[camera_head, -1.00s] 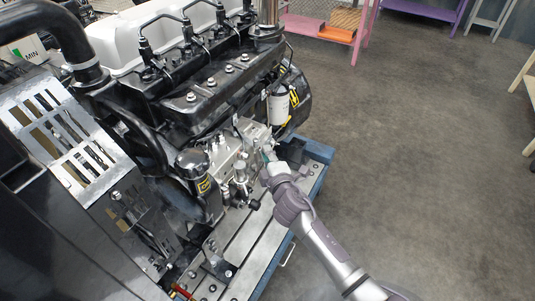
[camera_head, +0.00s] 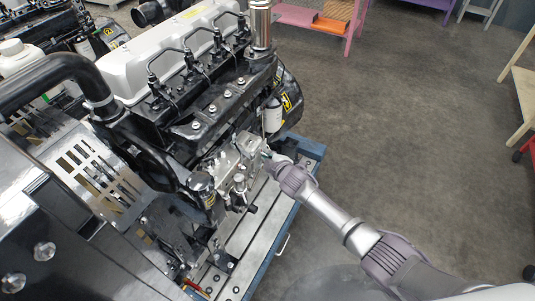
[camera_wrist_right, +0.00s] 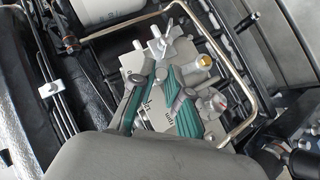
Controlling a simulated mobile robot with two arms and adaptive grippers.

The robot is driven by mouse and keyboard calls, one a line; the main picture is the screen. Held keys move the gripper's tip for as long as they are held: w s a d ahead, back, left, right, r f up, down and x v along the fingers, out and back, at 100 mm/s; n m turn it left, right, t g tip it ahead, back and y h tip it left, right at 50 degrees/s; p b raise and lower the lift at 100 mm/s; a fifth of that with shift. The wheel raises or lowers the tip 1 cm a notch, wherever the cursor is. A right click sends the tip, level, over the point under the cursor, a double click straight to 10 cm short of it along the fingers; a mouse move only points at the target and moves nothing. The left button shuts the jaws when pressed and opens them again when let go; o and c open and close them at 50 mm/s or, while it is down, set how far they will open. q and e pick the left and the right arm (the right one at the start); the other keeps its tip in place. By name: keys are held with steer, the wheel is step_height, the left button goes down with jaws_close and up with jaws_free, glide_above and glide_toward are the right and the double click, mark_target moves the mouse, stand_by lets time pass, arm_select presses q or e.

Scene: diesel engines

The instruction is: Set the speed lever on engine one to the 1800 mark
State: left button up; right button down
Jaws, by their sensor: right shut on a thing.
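Engine one (camera_head: 215,110), black with a white valve cover, stands on a blue-edged base in the head view. My right gripper (camera_head: 267,155) reaches in from the right to the silver fuel pump (camera_head: 232,163) on its near side. In the right wrist view the gripper's fingers (camera_wrist_right: 158,92), with teal pads, are closed in at a plate with printed marks (camera_wrist_right: 157,118). They are shut on the speed lever, whose metal parts (camera_wrist_right: 162,46) show beyond the fingers. The fingers partly cover the scale, so I cannot read the lever's setting. My left gripper is out of view.
A bent metal pipe (camera_wrist_right: 250,100) runs close around the pump and fingers. A white filter (camera_head: 273,116) sits above the pump. Another engine (camera_head: 90,35) stands at the back left. The floor (camera_head: 400,120) to the right is clear.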

steer(key=shift+f, duration=0.1)
steer(key=c, duration=1.3)
jaws_free()
steer(key=shift+c, duration=0.2)
steer(key=shift+o, duration=0.9)
steer(key=shift+w+a, duration=0.1)
steer(key=shift+a, duration=0.05)
steer(key=v, duration=1.2)
